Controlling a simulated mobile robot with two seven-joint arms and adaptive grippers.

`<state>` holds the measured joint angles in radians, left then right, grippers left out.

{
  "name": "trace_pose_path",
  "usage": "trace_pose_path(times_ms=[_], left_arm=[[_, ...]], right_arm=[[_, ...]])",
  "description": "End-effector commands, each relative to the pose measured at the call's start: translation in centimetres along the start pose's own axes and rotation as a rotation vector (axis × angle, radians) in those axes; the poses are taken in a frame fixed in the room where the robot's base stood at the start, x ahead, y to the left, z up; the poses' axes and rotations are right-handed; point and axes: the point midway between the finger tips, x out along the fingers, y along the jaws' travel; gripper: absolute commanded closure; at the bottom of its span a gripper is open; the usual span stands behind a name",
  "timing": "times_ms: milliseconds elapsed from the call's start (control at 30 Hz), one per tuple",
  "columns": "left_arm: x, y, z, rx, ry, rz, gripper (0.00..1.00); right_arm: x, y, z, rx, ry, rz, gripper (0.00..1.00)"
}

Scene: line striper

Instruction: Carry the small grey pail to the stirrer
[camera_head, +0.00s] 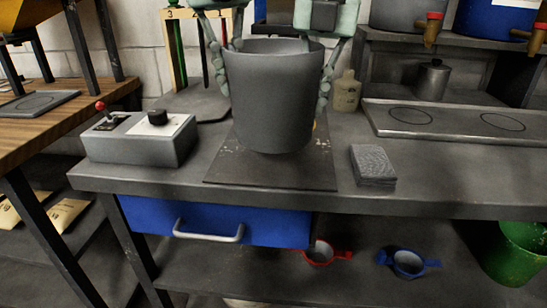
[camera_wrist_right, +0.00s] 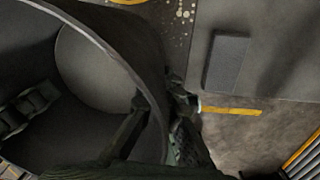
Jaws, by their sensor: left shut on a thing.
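The grey pail (camera_head: 272,100) is upright over a dark speckled plate (camera_head: 222,172) on the bench; I cannot tell whether it touches the plate. My left gripper (camera_head: 219,68) is at its left rim, shut on the wall. My right gripper (camera_head: 326,80) is at the right rim. In the right wrist view, the right gripper's fingers (camera_wrist_right: 155,125) lie inside and outside the pail wall (camera_wrist_right: 148,72); how tightly they close is unclear. The pail's inside looks empty. A dark stand with a rounded base (camera_head: 190,101) behind left may be the stirrer, partly hidden.
A grey control box (camera_head: 140,138) with a red-tipped lever and black knob stands left of the pail. A grey block (camera_head: 373,165) lies right. Behind are a tan bottle (camera_head: 346,92), a metal canister (camera_head: 433,80) and a tray (camera_head: 455,122).

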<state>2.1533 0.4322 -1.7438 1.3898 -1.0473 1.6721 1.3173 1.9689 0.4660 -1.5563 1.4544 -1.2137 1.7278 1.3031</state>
Motion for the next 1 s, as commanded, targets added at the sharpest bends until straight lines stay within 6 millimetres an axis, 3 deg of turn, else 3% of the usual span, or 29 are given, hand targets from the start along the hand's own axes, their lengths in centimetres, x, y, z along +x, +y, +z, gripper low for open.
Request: trace_pose_path(times_ms=[367, 967, 1000], left_arm=[[0.8, 0.3, 0.3, -0.01, -0.007, 0.001, 1.0], [4.8, 0.7, 0.3, -0.01, -0.007, 0.001, 1.0], [4.9, 0.7, 0.3, -0.01, -0.006, 0.003, 0.93]], right_arm=[[1.0, -0.4, 0.1, 0.004, 0.0, -0.007, 1.0], [5.0, -0.7, 0.1, 0.004, 0.0, -0.007, 1.0], [5.1, -0.7, 0.1, 0.004, 0.001, -0.009, 0.96]])
